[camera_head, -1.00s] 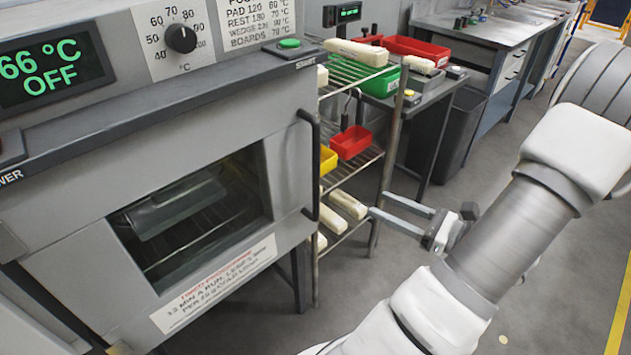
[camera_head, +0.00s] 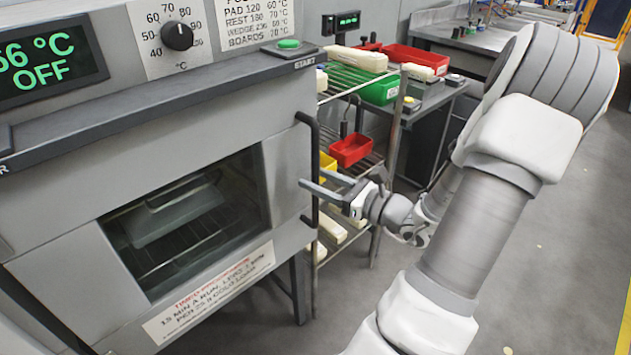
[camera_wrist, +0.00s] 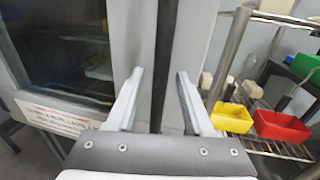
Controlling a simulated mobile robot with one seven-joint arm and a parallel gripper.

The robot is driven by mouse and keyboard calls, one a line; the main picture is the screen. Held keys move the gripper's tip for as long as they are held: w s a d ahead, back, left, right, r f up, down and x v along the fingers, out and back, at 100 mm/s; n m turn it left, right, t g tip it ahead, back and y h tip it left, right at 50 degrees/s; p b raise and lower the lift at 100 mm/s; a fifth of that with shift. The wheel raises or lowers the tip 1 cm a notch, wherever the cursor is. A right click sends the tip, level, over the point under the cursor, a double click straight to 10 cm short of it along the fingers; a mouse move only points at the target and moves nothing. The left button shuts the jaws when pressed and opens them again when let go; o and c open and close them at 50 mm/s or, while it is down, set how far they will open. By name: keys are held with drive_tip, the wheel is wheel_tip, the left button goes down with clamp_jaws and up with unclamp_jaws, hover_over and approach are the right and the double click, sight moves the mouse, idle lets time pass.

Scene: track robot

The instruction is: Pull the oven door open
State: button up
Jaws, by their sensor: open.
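The grey oven door (camera_head: 285,185) appears shut, with a dark window (camera_head: 190,215) at its middle. Its dark vertical bar handle (camera_head: 314,140) stands at the door's right edge. My gripper (camera_head: 312,178) is at the lower half of the handle, with its fingers open on either side of the bar. In the wrist view, the handle (camera_wrist: 165,45) runs upright between the two fingertips of my gripper (camera_wrist: 159,74), with a gap to each finger.
A wire rack with a red bin (camera_head: 351,146), a yellow bin (camera_head: 327,165) and pale blocks stands just right of the oven. A workbench (camera_head: 470,38) is behind. The floor (camera_head: 560,250) in front on the right is open.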

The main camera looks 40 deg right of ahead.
drive_tip(key=shift+w+a, duration=0.1)
drive_tip(key=shift+w, duration=0.25)
clamp_jaws()
idle(1.2)
